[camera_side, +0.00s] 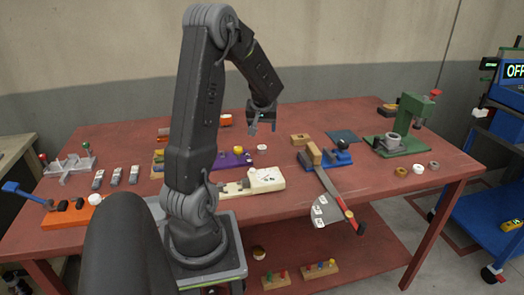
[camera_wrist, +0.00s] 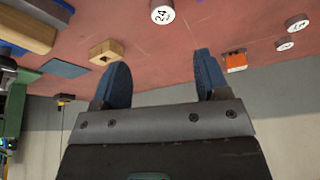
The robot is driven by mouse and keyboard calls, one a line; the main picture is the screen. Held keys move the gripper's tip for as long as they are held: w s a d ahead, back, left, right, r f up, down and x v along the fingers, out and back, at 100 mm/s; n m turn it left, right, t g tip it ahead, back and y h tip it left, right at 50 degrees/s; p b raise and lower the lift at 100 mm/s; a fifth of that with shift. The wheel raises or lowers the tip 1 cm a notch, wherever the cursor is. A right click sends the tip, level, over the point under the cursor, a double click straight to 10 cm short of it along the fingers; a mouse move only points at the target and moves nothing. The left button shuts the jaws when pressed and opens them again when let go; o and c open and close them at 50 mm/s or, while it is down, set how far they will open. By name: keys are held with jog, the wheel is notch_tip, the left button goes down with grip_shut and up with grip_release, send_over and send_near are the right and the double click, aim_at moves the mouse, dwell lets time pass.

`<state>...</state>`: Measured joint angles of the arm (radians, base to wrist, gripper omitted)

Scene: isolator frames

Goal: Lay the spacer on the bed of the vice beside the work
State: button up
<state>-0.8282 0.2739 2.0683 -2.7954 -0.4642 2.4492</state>
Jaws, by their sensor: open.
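My gripper (camera_side: 264,124) is raised above the red bench, left of the vice. In the wrist view its two blue fingers (camera_wrist: 162,65) stand wide apart with nothing between them. The blue vice (camera_side: 341,157) stands on the bench, with a tan block (camera_side: 314,153) at its left end. Part of that tan block (camera_wrist: 25,30) shows at the upper left of the wrist view. A smaller tan block with a dark opening (camera_side: 300,139) lies behind the vice, apart from it. It also shows in the wrist view (camera_wrist: 104,52), left of the fingers. I cannot tell which block is the spacer.
A dark blue mat (camera_side: 342,136) lies behind the vice. A green press (camera_side: 408,122) stands to its right. A sector-shaped gauge with a long bar (camera_side: 329,213) lies in front. A cream device (camera_side: 265,180) and a purple tray (camera_side: 230,161) are left of the vice.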

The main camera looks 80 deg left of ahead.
send_over(262, 147)
jog(key=d, duration=0.2)
notch_tip(262, 147, down, 6)
jog(key=shift+s, duration=0.1)
jog(key=shift+s+x, duration=0.15)
jog(key=shift+x, duration=1.2)
jog(key=shift+s+x, duration=0.15)
jog(key=shift+x, duration=1.15)
jog(key=shift+w, duration=0.1)
jog(key=c, duration=1.1)
